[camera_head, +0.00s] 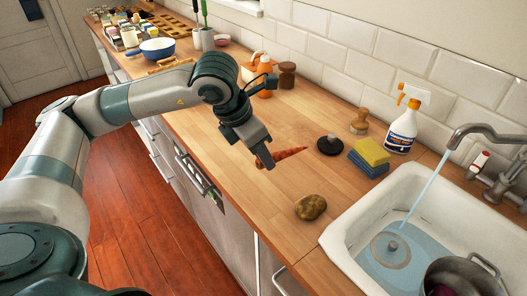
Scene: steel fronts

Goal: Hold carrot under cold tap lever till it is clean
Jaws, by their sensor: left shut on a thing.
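The carrot (287,154) is orange-brown with darker patches. It is in my left gripper (262,160), which is shut on its thick end, over the wooden counter left of the sink. Its tip points right. The tap (478,131) is at the right, and a stream of water runs from it into the sink (347,240). A tap lever with a red mark (480,160) shows beside the spout. A cold lever cannot be made out for sure. My right gripper does not show.
A potato (311,207) lies on the counter between the carrot and the sink. A black round stopper (330,145), sponges (371,153), a brush (359,122) and a spray bottle (403,125) stand behind. A pot (462,277) sits in the sink's right front.

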